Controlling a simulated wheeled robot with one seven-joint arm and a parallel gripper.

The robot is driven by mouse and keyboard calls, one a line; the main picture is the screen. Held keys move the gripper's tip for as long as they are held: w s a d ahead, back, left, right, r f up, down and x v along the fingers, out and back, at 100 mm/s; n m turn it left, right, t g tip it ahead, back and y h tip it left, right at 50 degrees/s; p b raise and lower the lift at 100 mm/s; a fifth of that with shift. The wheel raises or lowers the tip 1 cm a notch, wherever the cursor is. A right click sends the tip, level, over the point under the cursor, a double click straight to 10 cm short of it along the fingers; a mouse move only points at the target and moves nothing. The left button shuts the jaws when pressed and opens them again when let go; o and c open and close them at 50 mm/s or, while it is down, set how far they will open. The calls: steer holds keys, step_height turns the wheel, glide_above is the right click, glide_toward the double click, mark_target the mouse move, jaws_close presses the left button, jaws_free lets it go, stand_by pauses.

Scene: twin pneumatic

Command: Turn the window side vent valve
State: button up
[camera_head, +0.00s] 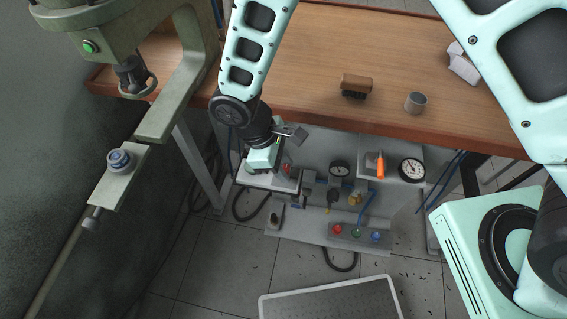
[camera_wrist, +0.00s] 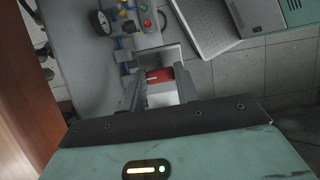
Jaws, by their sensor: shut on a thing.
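A red valve handle (camera_wrist: 158,74) shows between the two grey fingers of my gripper (camera_wrist: 161,86) in the wrist view, and the fingers are closed on it. In the head view my gripper (camera_head: 277,171) reaches down to the left end of the pneumatic panel (camera_head: 315,228), below the table's front edge. The wrist hides most of the valve body, and how far the handle is turned cannot be told. I cannot tell from the pictures which side the window is on.
Gauges (camera_head: 411,170), an orange-handled tool (camera_head: 380,167) and a box with red, green and blue buttons (camera_head: 358,234) are to the right. The wooden table (camera_head: 310,60) is just above, holding a brush (camera_head: 356,85) and a metal cup (camera_head: 415,102). A green press (camera_head: 130,40) stands left.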

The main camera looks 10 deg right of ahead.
steer(key=shift+w+a+r, duration=0.1)
steer(key=o, duration=1)
steer(key=b+v, duration=0.1)
steer(key=v, duration=1.6)
steer(key=shift+r+b, duration=0.2)
steer(key=shift+b, duration=0.2)
steer(key=s+d+r+m+y, duration=0.1)
steer(key=s+d+m, duration=0.1)
steer(key=s+d, duration=0.2)
steer(key=s+d+r+m+t+y, duration=0.1)
steer(key=s+d+r+m+y, duration=0.1)
steer(key=s+d, duration=0.3)
steer(key=s+d+r+m+y, duration=0.1)
steer(key=s+d+m+y, duration=0.1)
steer(key=s+d, duration=0.3)
steer(key=shift+d+r+m, duration=0.25)
steer(key=shift+d+m, duration=0.05)
steer(key=shift+d, duration=0.35)
